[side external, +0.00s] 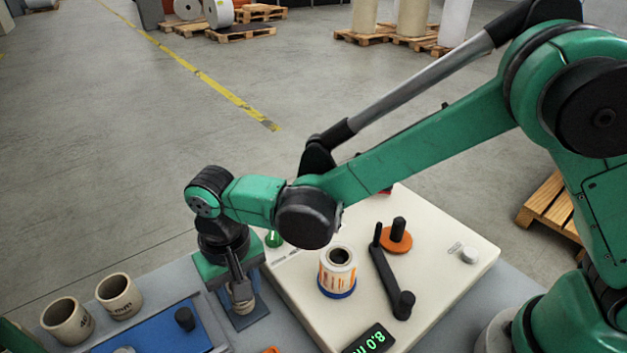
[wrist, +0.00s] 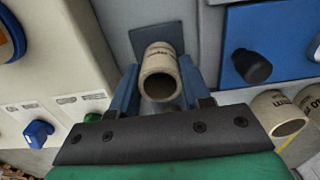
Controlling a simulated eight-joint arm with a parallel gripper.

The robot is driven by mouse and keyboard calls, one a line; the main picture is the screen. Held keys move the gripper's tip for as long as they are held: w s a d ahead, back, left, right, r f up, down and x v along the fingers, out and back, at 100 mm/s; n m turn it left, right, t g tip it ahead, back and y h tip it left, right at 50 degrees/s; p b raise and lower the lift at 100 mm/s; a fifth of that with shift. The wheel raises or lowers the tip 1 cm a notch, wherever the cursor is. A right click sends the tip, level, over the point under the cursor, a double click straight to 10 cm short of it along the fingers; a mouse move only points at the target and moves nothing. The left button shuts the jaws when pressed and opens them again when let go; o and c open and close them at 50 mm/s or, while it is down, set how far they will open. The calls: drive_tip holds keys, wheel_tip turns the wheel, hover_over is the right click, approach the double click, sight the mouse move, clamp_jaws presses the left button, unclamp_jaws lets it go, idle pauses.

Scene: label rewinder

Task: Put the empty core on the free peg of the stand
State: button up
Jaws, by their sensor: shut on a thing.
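My gripper (wrist: 159,88) is shut on a beige empty core (wrist: 160,62), with one blue finger on each side of it. In the side view my gripper (side external: 238,290) points down with the core (side external: 243,302) over a small blue-grey plate (side external: 252,318). I cannot tell whether the core touches that plate. The blue stand (side external: 150,337) is left of the gripper in the side view and right of it in the wrist view (wrist: 285,40). Its bare dark peg (side external: 184,318) also shows in the wrist view (wrist: 252,66).
Two other beige cores (side external: 67,320) (side external: 119,296) stand beyond the stand. On the cream machine panel (side external: 450,230) are a label roll (side external: 337,272), a black crank arm (side external: 388,275) and an orange disc with a black post (side external: 396,238). A green display (side external: 369,340) is at the front.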

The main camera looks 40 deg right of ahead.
drive_tip(key=shift+r, duration=0.1)
drive_tip(key=o, duration=0.9)
drive_tip(key=shift+o, duration=0.2)
